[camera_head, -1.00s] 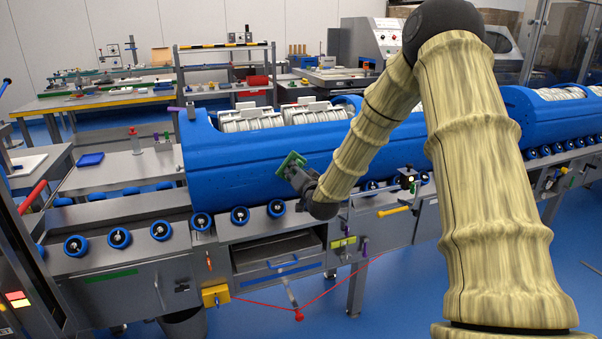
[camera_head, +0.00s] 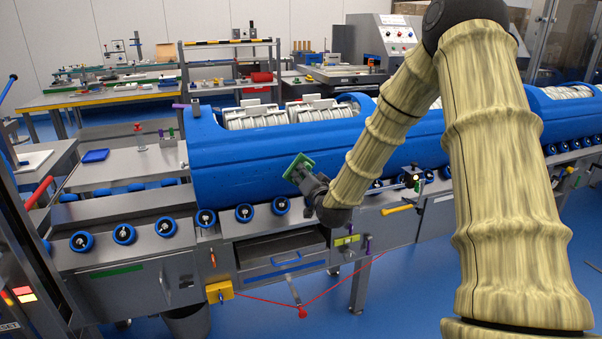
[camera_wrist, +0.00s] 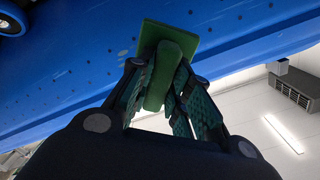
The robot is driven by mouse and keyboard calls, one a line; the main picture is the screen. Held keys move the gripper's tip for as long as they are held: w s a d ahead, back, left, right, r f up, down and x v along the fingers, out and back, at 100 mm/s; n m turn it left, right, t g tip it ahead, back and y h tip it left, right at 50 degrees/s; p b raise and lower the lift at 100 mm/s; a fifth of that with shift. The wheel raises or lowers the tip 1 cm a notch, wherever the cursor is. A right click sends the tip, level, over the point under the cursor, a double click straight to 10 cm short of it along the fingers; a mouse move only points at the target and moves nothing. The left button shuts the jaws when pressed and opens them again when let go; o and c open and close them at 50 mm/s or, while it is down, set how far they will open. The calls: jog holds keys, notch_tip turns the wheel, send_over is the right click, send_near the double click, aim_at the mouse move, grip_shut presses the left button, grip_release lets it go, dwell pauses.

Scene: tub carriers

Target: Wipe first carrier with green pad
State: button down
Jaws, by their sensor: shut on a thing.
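The first carrier (camera_head: 240,165) is a long blue tub on the roller conveyor, with white ribbed parts in its open top. My gripper (camera_head: 302,174) is in front of its near side wall, close to it. My gripper is shut on the green pad (camera_head: 298,166). In the wrist view the pad (camera_wrist: 168,40) is a flat green plate with a thick grip held between my fingers (camera_wrist: 162,85). Dark specks show on the blue wall (camera_wrist: 80,75) in the wrist view. Whether the pad touches the wall I cannot tell.
Blue rollers (camera_head: 245,212) line the conveyor edge below the carrier. A second blue carrier (camera_head: 570,120) stands at the right. A yellow-handled lever (camera_head: 398,209) and a red cord (camera_head: 270,301) are on the conveyor's front. A side table with a blue tray (camera_head: 95,155) is at the left.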

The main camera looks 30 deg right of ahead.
jog(key=shift+s+a, duration=0.15)
jog(key=shift+s, duration=0.55)
jog(key=shift+s, duration=0.1)
jog(key=v, duration=0.2)
jog(key=shift+s+a, duration=0.1)
jog(key=shift+s, duration=0.3)
jog(key=shift+w, duration=0.1)
jog(key=shift+b+x, duration=0.55)
jog(key=shift+x, duration=2.9)
jog(key=shift+w+f, duration=0.2)
jog(key=shift+w, duration=0.65)
jog(key=shift+d, duration=0.3)
